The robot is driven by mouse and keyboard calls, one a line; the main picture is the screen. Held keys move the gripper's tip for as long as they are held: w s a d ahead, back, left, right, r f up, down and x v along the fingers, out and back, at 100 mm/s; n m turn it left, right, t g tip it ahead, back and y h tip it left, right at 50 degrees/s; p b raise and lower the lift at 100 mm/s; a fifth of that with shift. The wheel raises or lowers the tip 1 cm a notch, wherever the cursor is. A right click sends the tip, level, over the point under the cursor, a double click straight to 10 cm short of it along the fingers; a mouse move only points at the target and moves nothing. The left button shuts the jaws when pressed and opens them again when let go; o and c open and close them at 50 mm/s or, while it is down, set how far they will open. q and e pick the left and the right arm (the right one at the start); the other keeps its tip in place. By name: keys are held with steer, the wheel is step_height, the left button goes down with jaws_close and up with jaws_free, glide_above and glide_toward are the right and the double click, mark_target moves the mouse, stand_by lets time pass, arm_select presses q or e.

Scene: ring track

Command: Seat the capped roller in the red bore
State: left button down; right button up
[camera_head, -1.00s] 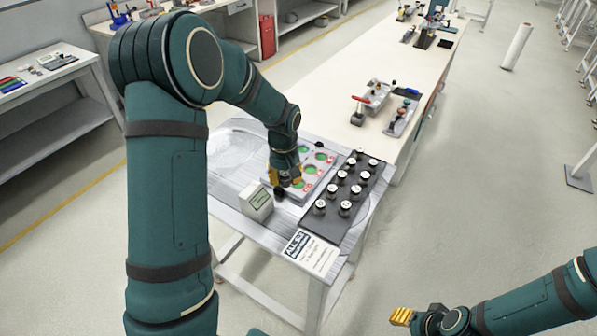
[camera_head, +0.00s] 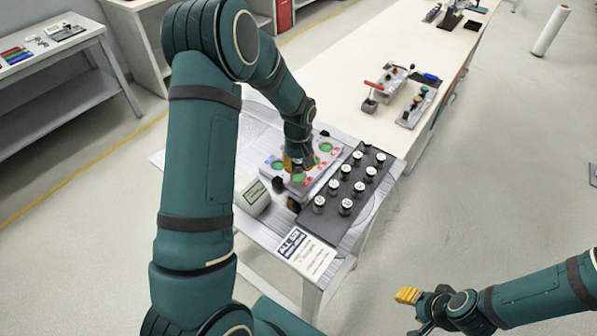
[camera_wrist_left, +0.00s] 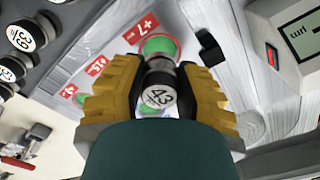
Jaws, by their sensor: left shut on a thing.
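My left gripper (camera_head: 297,166) is over the grey gauge block (camera_head: 318,178), which has green-floored bores and red and blue labels. In the left wrist view, its yellow fingers (camera_wrist_left: 158,90) are shut on a capped roller (camera_wrist_left: 158,94) with a white cap marked 43. A green bore (camera_wrist_left: 158,46) with a red +7 label shows just beyond the roller; other red labels are to its left. I cannot tell whether the roller's lower end is inside a bore. My right gripper (camera_head: 408,296) is at the lower right, away from the bench; its finger gap is unclear.
A dark rack (camera_head: 333,213) with several capped rollers stands right of the block. A white display box (camera_head: 254,197) stands to its left, and a printed sign (camera_head: 305,252) lies at the bench's front. A long table (camera_head: 350,50) with fixtures extends behind.

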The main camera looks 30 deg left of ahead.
mark_target(298, 171)
arm_select(q)
step_height(298, 171, down, 3)
steer(key=shift+w+f, duration=0.1)
steer(key=shift+f, duration=0.05)
steer(key=c, duration=0.7)
jaws_free()
steer(key=shift+f, duration=0.1)
steer(key=shift+c, duration=0.2)
steer(key=shift+r, duration=0.5)
step_height(298, 171, up, 11)
steer(key=shift+r+p, duration=0.2)
steer(key=shift+p, duration=0.25)
